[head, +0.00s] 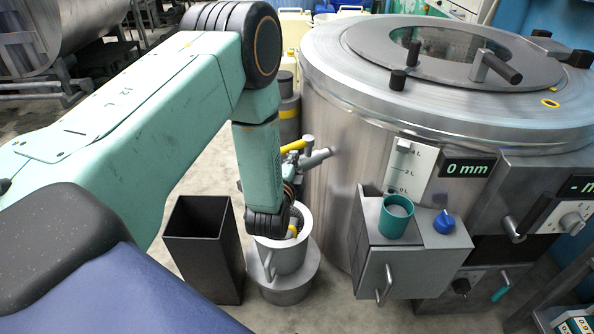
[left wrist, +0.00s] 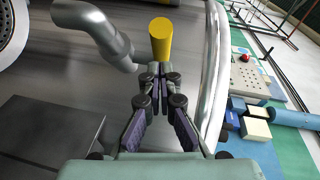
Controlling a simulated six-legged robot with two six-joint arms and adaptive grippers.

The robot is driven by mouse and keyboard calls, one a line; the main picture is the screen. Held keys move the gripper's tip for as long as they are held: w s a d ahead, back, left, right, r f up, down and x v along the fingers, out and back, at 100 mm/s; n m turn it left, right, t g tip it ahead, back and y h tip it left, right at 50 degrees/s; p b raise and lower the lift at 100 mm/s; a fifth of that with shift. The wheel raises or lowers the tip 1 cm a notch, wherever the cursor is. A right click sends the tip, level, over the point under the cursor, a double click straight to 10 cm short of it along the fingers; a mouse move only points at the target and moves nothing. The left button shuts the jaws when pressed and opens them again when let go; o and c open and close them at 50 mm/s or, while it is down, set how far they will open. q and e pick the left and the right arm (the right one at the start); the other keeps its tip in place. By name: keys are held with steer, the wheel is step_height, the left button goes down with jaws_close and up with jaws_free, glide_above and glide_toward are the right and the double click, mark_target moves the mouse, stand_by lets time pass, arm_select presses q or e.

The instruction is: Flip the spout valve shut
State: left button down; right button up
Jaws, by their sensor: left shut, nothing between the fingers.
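The spout valve's yellow handle (head: 293,145) sticks out to the left beside the grey metal spout (head: 318,158), low on the side of the steel drum (head: 330,110). In the left wrist view the yellow handle (left wrist: 161,40) is straight beyond my fingertips, and the curved spout (left wrist: 95,28) is to its left. My left gripper (left wrist: 160,72) is shut and empty, its tips close to the handle's near end; I cannot tell whether they touch. In the head view my left gripper (head: 291,163) is partly hidden by its own arm, just below the handle. My right gripper is out of view.
A light metal pot (head: 283,259) stands on a round grey base (head: 282,290) under the spout. A tall dark bin (head: 202,250) is left of it. A grey box (head: 390,270) with a teal cup (head: 396,218) and blue knob (head: 444,222) projects at the right.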

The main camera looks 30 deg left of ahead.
arm_select(q)
steer(key=shift+w+a, duration=0.15)
steer(key=shift+a, duration=0.3)
steer(key=shift+a, duration=0.15)
steer(key=shift+a+m+h+p, duration=0.2)
steer(key=shift+m+h+p, duration=0.1)
steer(key=shift+h+p, duration=0.15)
